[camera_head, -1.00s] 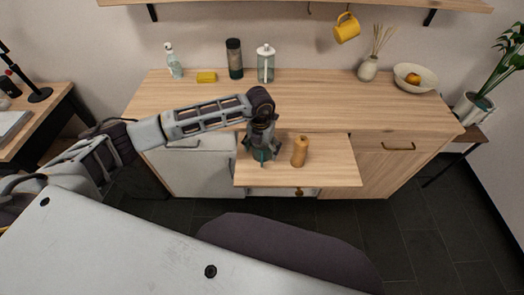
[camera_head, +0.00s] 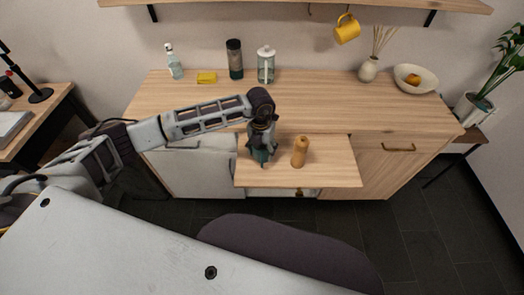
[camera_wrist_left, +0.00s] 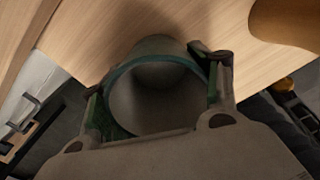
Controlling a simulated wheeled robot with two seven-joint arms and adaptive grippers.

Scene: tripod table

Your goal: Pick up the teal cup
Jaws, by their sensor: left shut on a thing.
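The teal cup (camera_head: 262,156) is on the pull-out wooden board, mostly hidden behind my left gripper in the head view. In the left wrist view the cup (camera_wrist_left: 150,48) shows its round rim and dark hollow inside, with the gripper's fingers on either side. My left gripper (camera_head: 262,150) is shut on the cup from above; its two fingers (camera_wrist_left: 157,90) press against the cup's sides. I cannot tell whether the cup's base touches the board. My right gripper is not in view.
A wooden pepper mill (camera_head: 300,151) stands on the board (camera_head: 330,174), just right of the cup. Behind are a counter (camera_head: 320,108), a French press (camera_head: 266,66), a dark bottle (camera_head: 235,60) and a yellow sponge (camera_head: 207,78). The board's right part is clear.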

